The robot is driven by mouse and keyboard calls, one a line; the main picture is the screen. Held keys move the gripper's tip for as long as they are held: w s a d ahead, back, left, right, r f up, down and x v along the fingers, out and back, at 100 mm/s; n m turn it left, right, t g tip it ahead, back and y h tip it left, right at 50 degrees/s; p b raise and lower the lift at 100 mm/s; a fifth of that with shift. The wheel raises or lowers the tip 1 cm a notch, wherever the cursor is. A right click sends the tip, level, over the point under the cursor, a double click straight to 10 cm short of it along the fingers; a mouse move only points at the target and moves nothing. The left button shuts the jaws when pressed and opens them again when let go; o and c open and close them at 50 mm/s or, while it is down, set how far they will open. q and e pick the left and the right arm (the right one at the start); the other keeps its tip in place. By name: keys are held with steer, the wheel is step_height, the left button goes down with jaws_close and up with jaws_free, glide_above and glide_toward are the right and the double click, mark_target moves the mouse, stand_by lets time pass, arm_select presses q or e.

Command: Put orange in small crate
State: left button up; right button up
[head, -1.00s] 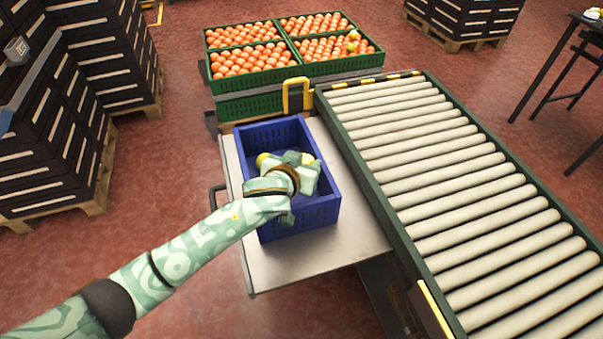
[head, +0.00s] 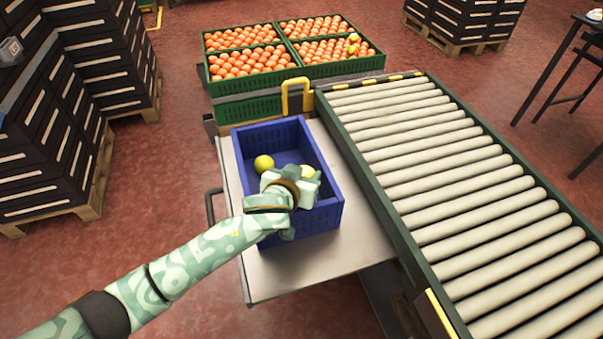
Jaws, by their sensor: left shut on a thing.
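A small blue crate (head: 262,231) stands on a light metal table. A round yellow fruit (head: 264,162) lies inside it, toward the back left. My left gripper (head: 311,179) reaches down into the crate's right part and is shut on a second yellow fruit (head: 308,171), which is mostly hidden by the fingers. My right gripper is not in view.
A roller conveyor (head: 460,190) runs along the right of the table (head: 320,265). A yellow hoop handle (head: 297,95) stands behind the blue crate. Stacks of black crates (head: 60,120) stand on pallets at the left. The table's front is bare.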

arm_select(q)
steer(key=o, duration=0.7)
steer(key=shift+s+a+f, duration=0.15)
steer(key=shift+s+f, duration=0.05)
steer(key=shift+f, duration=0.45)
steer(key=shift+o, duration=0.2)
steer(key=shift+f, duration=0.1)
steer(key=shift+r, duration=0.25)
steer(key=p+v, duration=0.2)
steer(key=v, duration=0.2)
steer(key=r+p+v, duration=0.1)
steer(key=p+v, duration=0.1)
steer(key=v, duration=0.2)
steer(key=p+v, duration=0.3)
steer(key=v, duration=0.1)
steer(key=shift+w+r, duration=0.2)
steer(key=shift+r, duration=0.15)
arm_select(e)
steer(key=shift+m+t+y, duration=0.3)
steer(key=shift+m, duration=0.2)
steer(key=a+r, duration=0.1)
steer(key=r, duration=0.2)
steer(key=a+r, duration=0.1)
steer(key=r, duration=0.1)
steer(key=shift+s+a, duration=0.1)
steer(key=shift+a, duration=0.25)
arm_select(q)
steer(key=shift+f, duration=0.1)
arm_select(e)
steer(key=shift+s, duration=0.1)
